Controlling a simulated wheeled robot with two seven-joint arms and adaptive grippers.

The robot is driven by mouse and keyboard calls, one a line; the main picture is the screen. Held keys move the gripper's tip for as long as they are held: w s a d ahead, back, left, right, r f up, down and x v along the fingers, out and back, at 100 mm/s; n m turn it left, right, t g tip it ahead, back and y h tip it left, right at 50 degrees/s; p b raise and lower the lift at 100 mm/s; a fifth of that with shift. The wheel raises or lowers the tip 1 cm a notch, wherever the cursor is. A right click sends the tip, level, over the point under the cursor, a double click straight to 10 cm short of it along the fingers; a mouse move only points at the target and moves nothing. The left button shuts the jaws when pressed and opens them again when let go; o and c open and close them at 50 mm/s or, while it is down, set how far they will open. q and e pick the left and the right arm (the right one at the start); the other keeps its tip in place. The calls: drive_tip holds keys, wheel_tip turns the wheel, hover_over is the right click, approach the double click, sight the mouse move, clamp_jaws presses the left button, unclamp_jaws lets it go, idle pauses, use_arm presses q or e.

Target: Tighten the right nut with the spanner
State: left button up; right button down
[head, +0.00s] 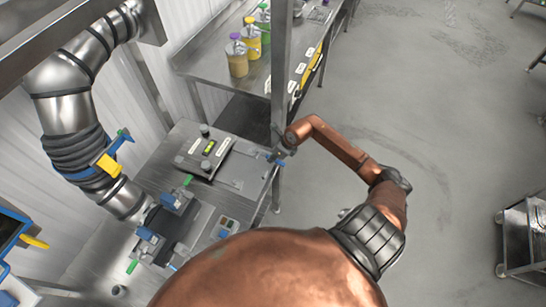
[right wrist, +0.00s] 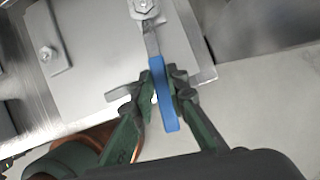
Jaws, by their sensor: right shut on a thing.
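My right gripper (head: 277,155) is at the right edge of the steel table in the head view. In the right wrist view my right gripper (right wrist: 160,88) is shut on the blue handle of the spanner (right wrist: 165,105). The spanner's grey shaft points up to the right nut (right wrist: 145,6) at the top edge. The spanner's head overlaps that nut, but I cannot tell how fully it sits around it. Another nut (right wrist: 45,54) sits on a narrow metal strip to the left. In the head view a bit of the blue spanner (head: 281,163) shows by the gripper. My left gripper is not in view.
A grey plate (right wrist: 95,75) lies beneath the spanner. A device with knobs and a label (head: 203,153) stands on the table to the left. A thick steel pipe (head: 68,110) runs down the left side. A metal post (head: 281,70) rises close by my right gripper. Open floor lies right.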

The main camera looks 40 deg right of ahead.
drive_tip(key=shift+f, duration=0.15)
idle(0.3)
drive_tip(key=shift+s+a+m+h+p, duration=0.15)
drive_tip(key=shift+a+m+h+p, duration=0.15)
drive_tip(key=shift+a+m+p, duration=0.5)
drive_tip(key=shift+a, duration=0.1)
